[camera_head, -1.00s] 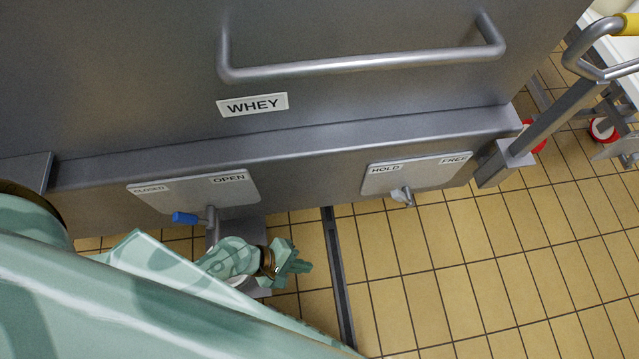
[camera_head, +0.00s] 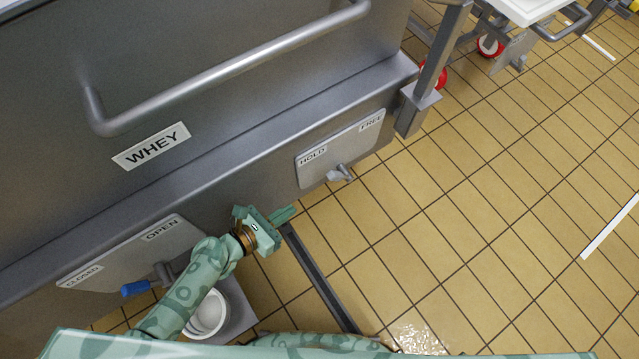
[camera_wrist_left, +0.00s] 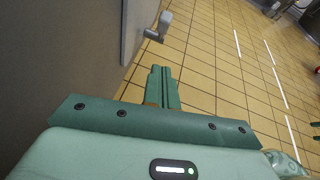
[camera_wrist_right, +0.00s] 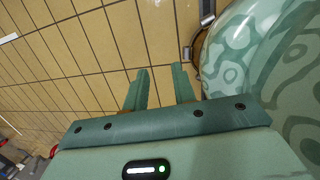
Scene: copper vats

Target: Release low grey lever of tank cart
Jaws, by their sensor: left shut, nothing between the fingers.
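The grey tank cart (camera_head: 240,60) carries a WHEY label. Low on its side, a plate marked HOLD and FREE (camera_head: 335,150) has a short grey lever (camera_head: 341,173) below it, nearer the HOLD side than the FREE word. The grey lever also shows at the top of the left wrist view (camera_wrist_left: 160,26). My left gripper (camera_head: 285,214) is shut and empty, left of and below the lever, apart from it, its fingers pointing toward the floor drain side. My right gripper (camera_wrist_right: 158,90) shows only in its wrist view, fingers apart over tiles, with nothing between them.
A second plate marked CLOSED and OPEN (camera_head: 130,255) has a blue-handled lever (camera_head: 136,288) at its lower edge. A white bucket (camera_head: 207,315) stands below it. A long rail (camera_head: 240,70) runs along the cart. A dark floor channel (camera_head: 318,280) crosses the tiles.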

